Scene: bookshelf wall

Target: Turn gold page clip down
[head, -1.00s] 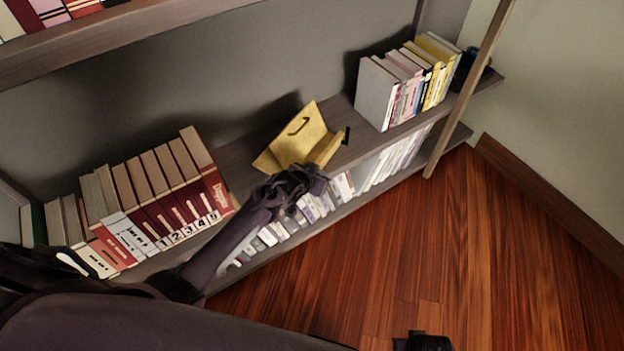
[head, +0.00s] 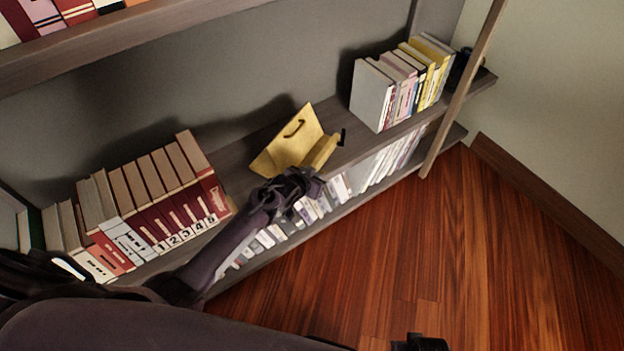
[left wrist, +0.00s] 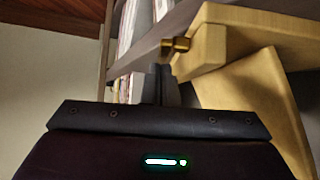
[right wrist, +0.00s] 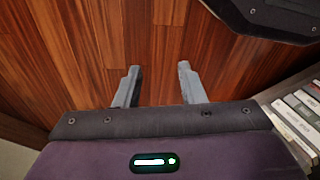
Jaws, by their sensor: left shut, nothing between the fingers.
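A yellow wooden book stand (head: 287,146) with a curved handle-like mark stands on the middle shelf. It also fills the upper right of the left wrist view (left wrist: 240,42). The gold page clip (left wrist: 176,45) sticks out from the end of the stand's ledge. In the head view the clip (head: 342,137) is small and looks dark. My left gripper (head: 312,186) is shut and empty in front of the stand. Its fingertips (left wrist: 161,68) are close to the clip; I cannot tell whether they touch it. My right gripper (right wrist: 158,78) is open and empty above the floor.
Red and beige books (head: 150,195) stand left of the stand, and yellow and grey books (head: 405,85) stand right of it. A lower shelf (head: 335,221) holds more spines. A slanted wooden post (head: 462,90) rises at the right. The wooden floor (head: 440,240) is clear.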

